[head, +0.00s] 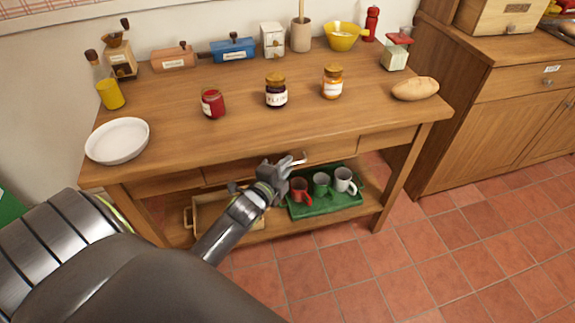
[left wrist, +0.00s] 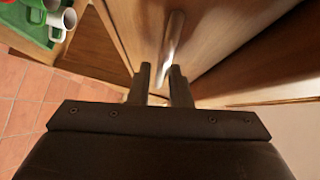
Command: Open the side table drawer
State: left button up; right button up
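The wooden side table (head: 190,113) stands ahead of me. Its drawer front (head: 330,150) is under the tabletop and looks flush with the frame, partly covered by my left gripper. My left gripper (head: 284,170) is in front of this drawer, beside a metal bar handle (head: 298,162). In the left wrist view, the handle (left wrist: 172,45) runs from the drawer front (left wrist: 138,25) down to between the tips of the fingers (left wrist: 161,78). The fingers are apart, with a gap around the handle's near end; contact is not clear. My right gripper is out of view.
On the lower shelf are a green tray (head: 327,208) with red, green and white mugs and a wooden tray (head: 195,218). Jars, a white plate (head: 117,138), bread (head: 415,89) and a yellow bowl (head: 342,35) are on top. A cabinet (head: 490,130) stands right; the tiled floor is clear.

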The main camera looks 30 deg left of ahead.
pick_arm(q)
jog(key=shift+w, duration=0.55)
jog(key=c, duration=0.4)
jog(key=shift+f, duration=0.1)
